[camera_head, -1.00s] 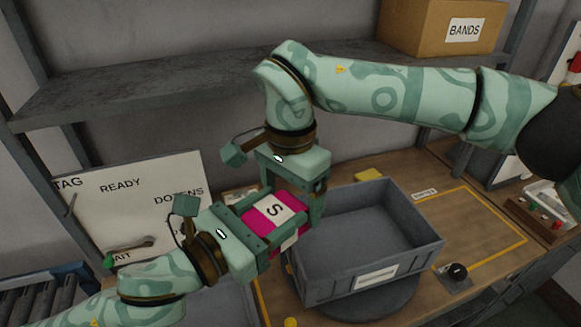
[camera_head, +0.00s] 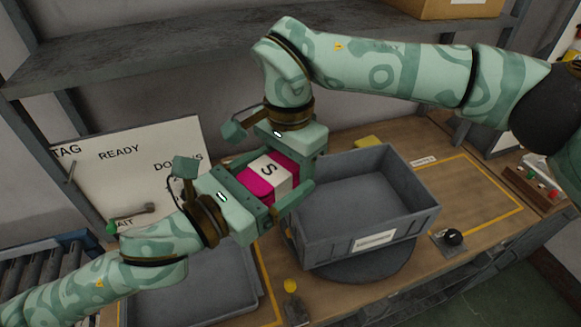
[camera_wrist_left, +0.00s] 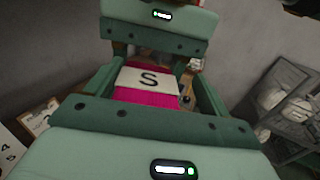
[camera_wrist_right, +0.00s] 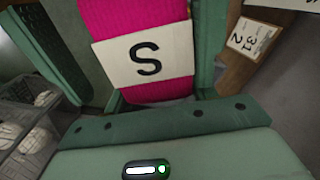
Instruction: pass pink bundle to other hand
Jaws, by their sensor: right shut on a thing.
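The pink bundle (camera_head: 260,183) with a white band marked "S" is held up between my two grippers, left of the grey tote. My right gripper (camera_head: 287,160) is shut on it from above; its fingers flank the bundle (camera_wrist_right: 140,50) in the right wrist view. My left gripper (camera_head: 277,177) reaches in from the lower left with its fingers on both sides of the bundle. In the left wrist view a gap shows between the bundle (camera_wrist_left: 145,90) and the right-hand finger, so the left gripper looks open. The far fingers are partly hidden.
An open, empty grey tote (camera_head: 375,233) stands on a round turntable (camera_head: 370,277) to the right. A lower grey tray (camera_head: 215,300) is at the lower left. A white board (camera_head: 130,165) stands behind my left arm. A shelf (camera_head: 180,50) runs above.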

